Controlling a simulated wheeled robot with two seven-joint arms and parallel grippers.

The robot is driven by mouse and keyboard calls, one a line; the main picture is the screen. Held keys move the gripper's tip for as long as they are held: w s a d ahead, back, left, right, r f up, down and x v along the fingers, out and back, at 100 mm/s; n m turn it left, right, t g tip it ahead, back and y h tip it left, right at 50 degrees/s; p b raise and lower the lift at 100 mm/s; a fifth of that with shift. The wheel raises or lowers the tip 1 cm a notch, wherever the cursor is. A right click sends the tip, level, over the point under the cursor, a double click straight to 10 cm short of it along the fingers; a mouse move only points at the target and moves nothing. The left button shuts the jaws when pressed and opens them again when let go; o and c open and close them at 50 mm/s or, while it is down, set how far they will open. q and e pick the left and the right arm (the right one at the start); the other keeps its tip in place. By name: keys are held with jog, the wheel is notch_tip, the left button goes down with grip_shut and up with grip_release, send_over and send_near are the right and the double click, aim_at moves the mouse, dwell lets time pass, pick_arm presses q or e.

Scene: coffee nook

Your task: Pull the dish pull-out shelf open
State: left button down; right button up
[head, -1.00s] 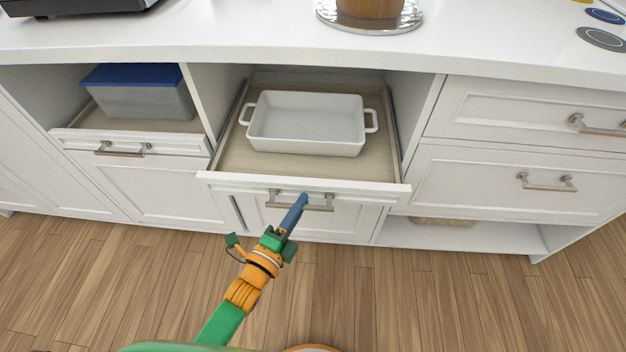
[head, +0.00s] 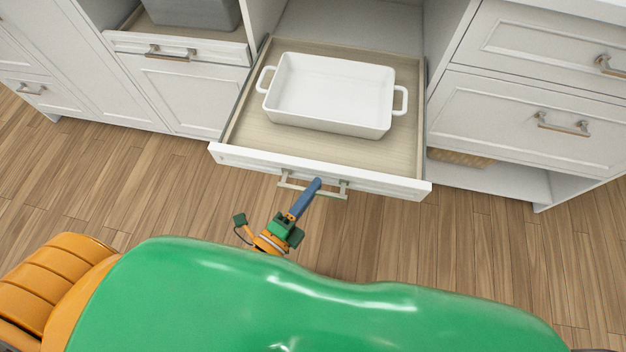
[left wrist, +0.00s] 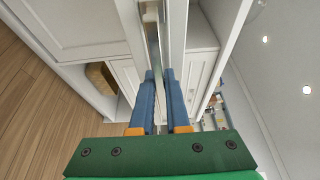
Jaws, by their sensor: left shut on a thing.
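The dish pull-out shelf (head: 240,128) is slid well out of the cabinet, its wooden bottom largely uncovered. A white rectangular baking dish (head: 330,95) with two side handles sits upright on it. The shelf's metal bar handle (head: 335,193) is on its white front panel. My left gripper (head: 314,186) is shut on this handle near its middle. In the left wrist view, the blue fingers (left wrist: 160,82) reach either side of the handle bar (left wrist: 153,45). My right gripper is in neither view.
A shelf with a grey bin (head: 195,12) is at the left, with its own handled front. Closed drawers (head: 540,110) are at the right, above an open niche with a woven basket (head: 460,158). The wooden floor (head: 130,185) in front is clear.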

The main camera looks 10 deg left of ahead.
pick_arm(q)
jog(key=shift+s, duration=0.25)
jog(key=c, duration=0.9)
grip_release()
jog(key=v, duration=0.7)
